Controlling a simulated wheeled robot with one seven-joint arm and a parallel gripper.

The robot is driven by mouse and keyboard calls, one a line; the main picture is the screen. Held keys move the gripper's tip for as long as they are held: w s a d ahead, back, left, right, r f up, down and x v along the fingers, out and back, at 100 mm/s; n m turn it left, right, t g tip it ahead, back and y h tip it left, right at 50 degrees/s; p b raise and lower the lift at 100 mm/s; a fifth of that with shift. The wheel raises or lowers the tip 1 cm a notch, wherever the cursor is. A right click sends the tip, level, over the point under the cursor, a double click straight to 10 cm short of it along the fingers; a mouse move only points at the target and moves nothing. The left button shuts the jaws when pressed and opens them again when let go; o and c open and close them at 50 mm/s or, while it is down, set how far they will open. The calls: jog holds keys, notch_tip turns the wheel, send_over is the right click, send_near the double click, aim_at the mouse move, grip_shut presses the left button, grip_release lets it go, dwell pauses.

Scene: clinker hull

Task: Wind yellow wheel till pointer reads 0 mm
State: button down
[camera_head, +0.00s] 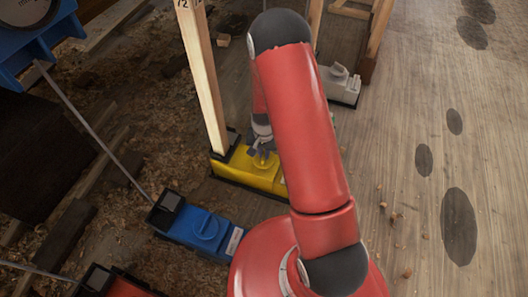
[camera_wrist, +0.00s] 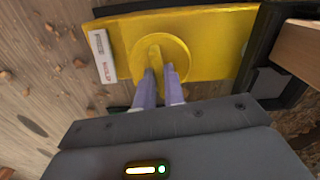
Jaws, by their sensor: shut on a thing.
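The yellow wheel (camera_wrist: 178,48) is a round disc with a raised bar handle, on top of a yellow box (camera_wrist: 225,30). In the head view the yellow box (camera_head: 236,170) stands on the floor at the foot of a wooden post, partly behind my arm. My gripper (camera_wrist: 158,75) is shut on the wheel's bar handle, with its two fingers on either side of it. In the head view my gripper (camera_head: 262,150) comes down onto the wheel. A white label (camera_wrist: 101,56) is on the box's end; its writing is too small to read. I cannot make out the pointer.
A wooden post (camera_head: 204,80) rises from the yellow box. A blue box with a wheel (camera_head: 203,230) stands nearer, with a rod leading up left. A grey box (camera_head: 340,83) stands beyond, and a red one (camera_head: 118,288) at bottom left. The plank floor at right is mostly clear.

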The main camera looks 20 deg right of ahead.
aim_at(264, 154)
jog(key=shift+m, duration=0.3)
jog(key=m, duration=0.5)
jog(key=m+p, duration=0.1)
jog(key=m, duration=0.4)
jog(key=shift+m+p, duration=0.3)
dwell(0.4)
jog(key=c, duration=1.5)
grip_release()
notch_tip(264, 154, up, 8)
jog(key=shift+f+p, duration=0.1)
jog(key=shift+p, duration=0.75)
